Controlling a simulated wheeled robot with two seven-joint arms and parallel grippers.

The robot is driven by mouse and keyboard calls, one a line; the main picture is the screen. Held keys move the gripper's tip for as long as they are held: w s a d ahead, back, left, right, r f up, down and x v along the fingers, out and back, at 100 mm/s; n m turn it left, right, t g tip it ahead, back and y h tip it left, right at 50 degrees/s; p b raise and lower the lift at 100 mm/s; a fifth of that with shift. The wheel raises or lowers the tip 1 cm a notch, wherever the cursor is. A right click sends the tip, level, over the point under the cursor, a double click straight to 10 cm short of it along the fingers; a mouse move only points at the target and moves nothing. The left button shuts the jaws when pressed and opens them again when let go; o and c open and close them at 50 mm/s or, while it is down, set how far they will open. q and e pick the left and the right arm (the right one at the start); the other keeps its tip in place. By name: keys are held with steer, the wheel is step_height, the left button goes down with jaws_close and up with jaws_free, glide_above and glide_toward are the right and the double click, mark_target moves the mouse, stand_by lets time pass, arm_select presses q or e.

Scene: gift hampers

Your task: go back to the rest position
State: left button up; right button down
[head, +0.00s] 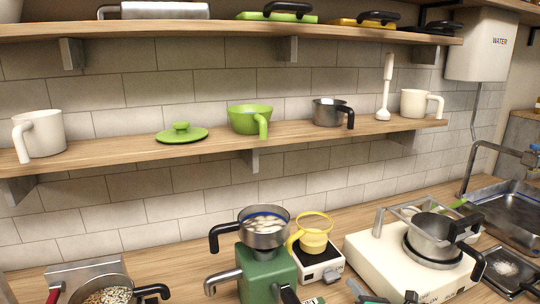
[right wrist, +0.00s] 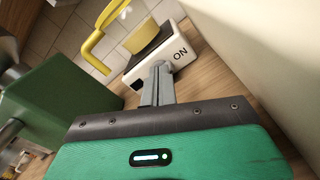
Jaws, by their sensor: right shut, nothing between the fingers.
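My right gripper (head: 355,287) is at the bottom edge of the head view, in front of the counter appliances. In the right wrist view its grey fingers (right wrist: 158,84) are shut together with nothing between them. They point toward a small white appliance (right wrist: 160,62) marked ON, which carries a yellow cup (right wrist: 146,36). The fingers appear in front of this appliance; I cannot tell the exact gap. My left gripper does not show in either view.
A green machine (head: 265,274) with a pan of pale pieces (head: 264,229) on top stands to the left. A cream stove (head: 375,262) with a metal pot (head: 432,236) stands to the right. A pot of grains (head: 108,297) is at bottom left. Shelves (head: 225,143) run above.

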steer(key=shift+s+d, duration=0.25)
steer(key=shift+s, duration=0.4)
steer(key=shift+r, duration=0.1)
